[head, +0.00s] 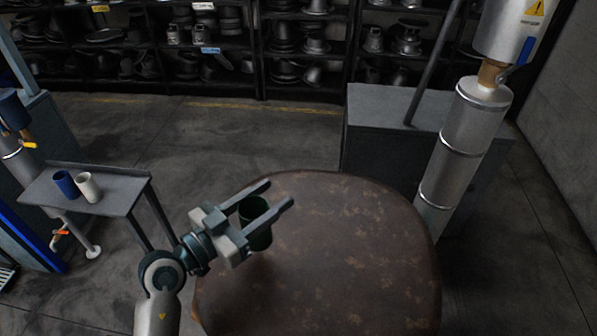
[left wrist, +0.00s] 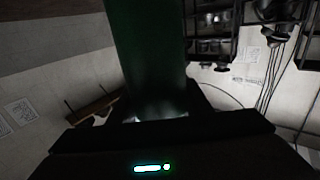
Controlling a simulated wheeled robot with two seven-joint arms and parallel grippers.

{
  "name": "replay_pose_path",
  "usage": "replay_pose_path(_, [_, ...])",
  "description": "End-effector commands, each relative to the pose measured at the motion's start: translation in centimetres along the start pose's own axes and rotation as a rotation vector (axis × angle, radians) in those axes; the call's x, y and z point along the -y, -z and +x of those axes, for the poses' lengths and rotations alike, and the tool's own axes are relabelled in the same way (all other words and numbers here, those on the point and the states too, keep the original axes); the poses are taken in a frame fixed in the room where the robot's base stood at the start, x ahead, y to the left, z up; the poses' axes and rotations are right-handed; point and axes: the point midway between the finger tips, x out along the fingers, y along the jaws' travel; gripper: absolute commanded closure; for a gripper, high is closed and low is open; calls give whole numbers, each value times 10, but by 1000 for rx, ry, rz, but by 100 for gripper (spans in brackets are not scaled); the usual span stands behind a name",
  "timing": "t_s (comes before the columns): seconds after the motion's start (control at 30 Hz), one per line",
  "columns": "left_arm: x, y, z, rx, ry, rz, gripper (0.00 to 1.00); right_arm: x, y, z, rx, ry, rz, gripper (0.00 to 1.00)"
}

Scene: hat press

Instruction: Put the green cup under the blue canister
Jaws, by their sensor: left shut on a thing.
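My left gripper (head: 279,194) is shut on the green cup (head: 256,230), which sits between its two fingers. The cup is over the near left part of the round brown table; I cannot tell whether it touches the top. In the left wrist view the green cup (left wrist: 145,55) is dark and fills the upper middle. A dark blue canister (head: 12,108) stands at the left edge of the head view, partly cut off, well left of the gripper. A yellow handle (head: 28,144) shows below it. My right gripper is not in view.
A small grey side table (head: 120,190) at left holds a blue cup (head: 66,184) and a cream cup (head: 89,188). The round brown table (head: 350,250) is otherwise bare. A silver column (head: 465,140) with a white canister (head: 508,30) stands at right. Shelves (head: 258,60) line the back.

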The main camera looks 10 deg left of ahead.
Motion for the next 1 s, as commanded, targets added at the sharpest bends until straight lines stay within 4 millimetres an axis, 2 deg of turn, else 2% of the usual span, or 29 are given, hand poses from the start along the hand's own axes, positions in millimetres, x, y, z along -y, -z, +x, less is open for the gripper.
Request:
replay_pose_path(0.03, [14, -15, -16, 1, 43, -4, 98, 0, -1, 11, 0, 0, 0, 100])
replay_pose_path(0.1, [30, -24, -33, 1, 88, -4, 98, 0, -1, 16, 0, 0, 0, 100])
replay_pose_path(0.2, [44, -31, -52, -1, 133, -2, 98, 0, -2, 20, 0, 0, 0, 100])
replay_pose_path(0.3, [52, -35, -62, -2, 158, -1, 98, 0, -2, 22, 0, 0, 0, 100])
replay_pose_path(0.43, [55, -36, -67, -3, 168, 0, 98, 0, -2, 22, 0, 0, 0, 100])
replay_pose_path(1.0, [55, -36, -67, -2, 167, 0, 98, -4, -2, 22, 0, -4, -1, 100])
